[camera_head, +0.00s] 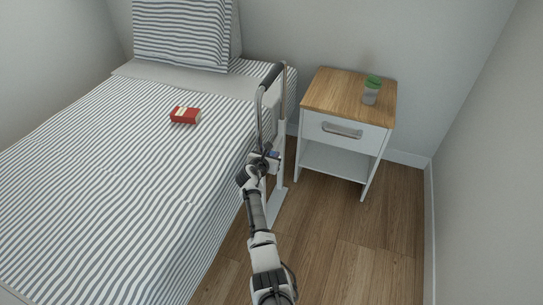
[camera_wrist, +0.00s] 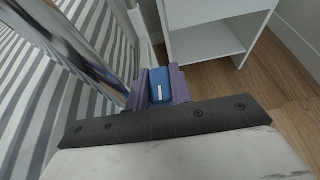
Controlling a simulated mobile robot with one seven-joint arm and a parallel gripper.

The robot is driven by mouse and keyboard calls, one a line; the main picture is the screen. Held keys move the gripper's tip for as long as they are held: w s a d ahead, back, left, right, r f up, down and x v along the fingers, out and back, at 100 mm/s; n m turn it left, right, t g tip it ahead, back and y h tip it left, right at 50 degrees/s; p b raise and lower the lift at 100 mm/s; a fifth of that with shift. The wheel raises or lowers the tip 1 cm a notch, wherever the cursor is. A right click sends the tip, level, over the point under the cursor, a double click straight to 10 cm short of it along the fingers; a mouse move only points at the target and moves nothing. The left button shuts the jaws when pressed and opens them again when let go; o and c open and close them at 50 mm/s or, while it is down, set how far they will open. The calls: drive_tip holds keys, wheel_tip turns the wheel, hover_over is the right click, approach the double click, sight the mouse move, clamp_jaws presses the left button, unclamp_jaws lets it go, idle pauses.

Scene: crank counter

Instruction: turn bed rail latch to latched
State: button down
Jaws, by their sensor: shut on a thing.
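The bed rail (camera_head: 260,112) is a grey metal loop with a dark grip on top, standing upright at the bed's right side. My gripper (camera_head: 270,156) is at the rail's lower part, at the side of the bed. In the wrist view my gripper (camera_wrist: 160,88) has its two purple-grey fingers closed on a blue latch piece (camera_wrist: 160,84) with a short white mark. The rail's shiny tube (camera_wrist: 72,42) runs just left of the fingers. In the head view my wrist hides most of the latch, and I cannot tell its exact angle.
A striped bed (camera_head: 120,190) fills the left, with a red box (camera_head: 186,115) on it. A white nightstand (camera_head: 340,161) with a wooden top stands right of the rail, holding a small potted plant (camera_head: 371,92). Wooden floor (camera_head: 345,235) is clear at the front right.

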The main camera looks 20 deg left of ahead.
drive_tip(key=shift+f+m+h+b, duration=0.15)
drive_tip(key=shift+m+h+b, duration=0.55)
drive_tip(key=shift+h+b, duration=0.1)
drive_tip(key=shift+m+g+h+b, duration=0.3)
drive_tip(key=shift+m+h+b, duration=0.05)
drive_tip(key=shift+m+h, duration=0.4)
drive_tip(key=c, duration=1.5)
unclamp_jaws()
drive_tip(key=shift+r, duration=0.2)
wheel_tip(320, 180, up, 20)
drive_tip(key=shift+p, duration=1.15)
